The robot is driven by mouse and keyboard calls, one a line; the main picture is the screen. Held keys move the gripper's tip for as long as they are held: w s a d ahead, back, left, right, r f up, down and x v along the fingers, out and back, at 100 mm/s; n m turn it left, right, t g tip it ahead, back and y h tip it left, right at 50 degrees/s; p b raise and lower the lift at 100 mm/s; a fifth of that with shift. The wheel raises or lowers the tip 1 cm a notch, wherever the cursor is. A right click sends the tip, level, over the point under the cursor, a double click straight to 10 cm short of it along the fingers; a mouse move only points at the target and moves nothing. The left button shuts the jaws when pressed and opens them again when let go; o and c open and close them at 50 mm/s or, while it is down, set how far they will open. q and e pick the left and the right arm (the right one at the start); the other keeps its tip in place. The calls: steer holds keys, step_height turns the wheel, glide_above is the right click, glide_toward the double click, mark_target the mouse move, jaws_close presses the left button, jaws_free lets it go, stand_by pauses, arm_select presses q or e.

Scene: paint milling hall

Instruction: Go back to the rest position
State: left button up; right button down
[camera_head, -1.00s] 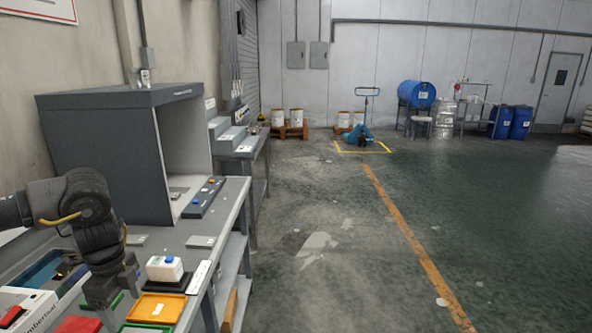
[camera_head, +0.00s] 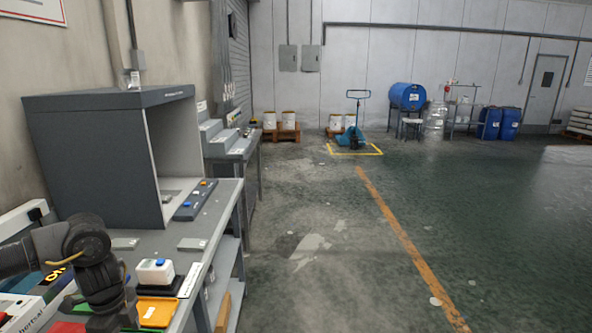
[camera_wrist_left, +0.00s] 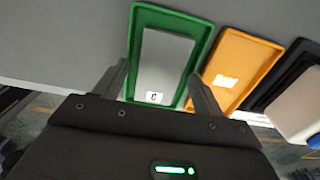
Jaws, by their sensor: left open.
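My left gripper (camera_wrist_left: 158,78) is open, its two fingers spread apart with nothing gripped between them. In the wrist view it is over or near a green tray (camera_wrist_left: 204,45) that holds a grey panel (camera_wrist_left: 168,60) marked "C". In the head view my left arm comes in at the lower left, and its gripper (camera_head: 112,315) hangs over the bench (camera_head: 150,245), its tips partly cut off or hidden. An orange tray (camera_head: 160,314) lies just right of it. My right gripper is not in view.
A white device with a blue top (camera_head: 154,271) stands behind the orange tray. A large grey booth (camera_head: 95,150) and a dark button panel (camera_head: 195,200) stand farther back on the bench. The floor right of the bench is open, up to a blue pallet truck (camera_head: 351,137).

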arm_select(q)
steer(key=shift+s+f, duration=0.1)
step_height(320, 180, up, 13)
steer(key=p, duration=0.1)
step_height(320, 180, down, 13)
steer(key=shift+b, duration=0.45)
steer(key=r, duration=0.3)
steer(key=shift+w+r, duration=0.35)
steer(key=shift+r, duration=0.05)
steer(key=w+r, duration=1)
steer(key=w, duration=0.3)
steer(key=shift+w+a+p, duration=0.15)
steer(key=shift+w+p, duration=0.15)
steer(key=shift+p, duration=0.1)
steer(key=shift+r, duration=0.1)
